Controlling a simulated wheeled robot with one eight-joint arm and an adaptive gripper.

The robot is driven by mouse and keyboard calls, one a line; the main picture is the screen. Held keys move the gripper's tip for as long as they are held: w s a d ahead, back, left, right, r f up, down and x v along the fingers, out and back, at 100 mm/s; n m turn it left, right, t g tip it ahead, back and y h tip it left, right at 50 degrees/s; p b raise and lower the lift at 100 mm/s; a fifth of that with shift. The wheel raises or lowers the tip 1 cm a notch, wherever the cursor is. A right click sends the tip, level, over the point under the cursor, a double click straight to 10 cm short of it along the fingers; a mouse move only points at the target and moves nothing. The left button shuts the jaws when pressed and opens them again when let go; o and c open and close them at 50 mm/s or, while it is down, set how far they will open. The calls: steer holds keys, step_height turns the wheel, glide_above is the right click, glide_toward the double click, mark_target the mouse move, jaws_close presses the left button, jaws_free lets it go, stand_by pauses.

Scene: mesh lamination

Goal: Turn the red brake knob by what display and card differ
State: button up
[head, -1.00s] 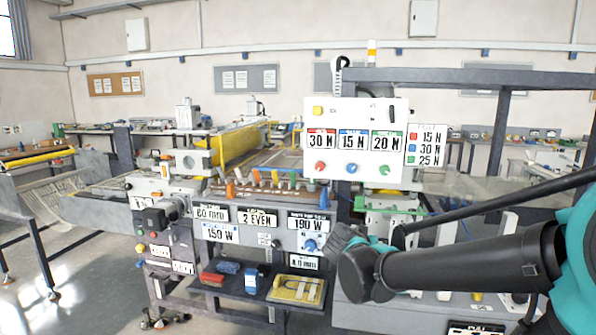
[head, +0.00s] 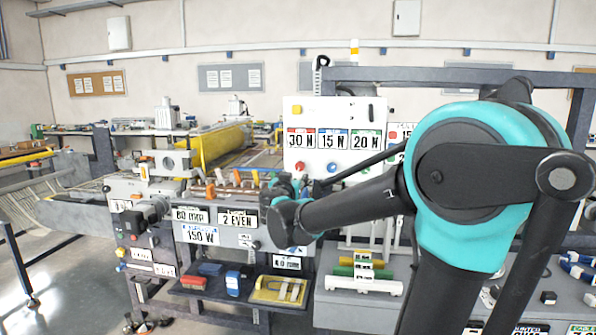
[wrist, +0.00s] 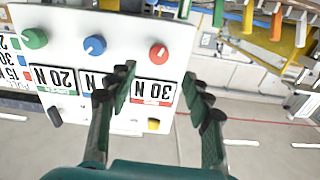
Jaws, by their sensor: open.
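The white control panel (head: 290,120) carries three displays: red-topped 30 N (head: 301,139), blue-topped 15 N (head: 333,139) and green-topped 20 N (head: 366,140). The red knob (head: 300,167) sits under the 30 N display and also shows in the wrist view (wrist: 158,53). The card (head: 400,132) at the panel's right is mostly behind my arm; earlier it read red 15 N, blue 30 N, green 25 N. My gripper (wrist: 158,72) is open and empty. In the wrist view, upside down, the red knob appears beyond and between its fingertips, apart from them.
The blue knob (wrist: 94,45) and green knob (wrist: 34,38) share the panel; a yellow button (wrist: 153,125) and a black switch (wrist: 54,117) are there too. Coloured handles (head: 235,178) line the machine below. A shelf (head: 218,300) holds blocks and a yellow tray.

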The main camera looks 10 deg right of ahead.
mark_target(299, 168)
steer(key=x, duration=0.9)
steer(key=shift+w+d, duration=0.1)
jaws_close()
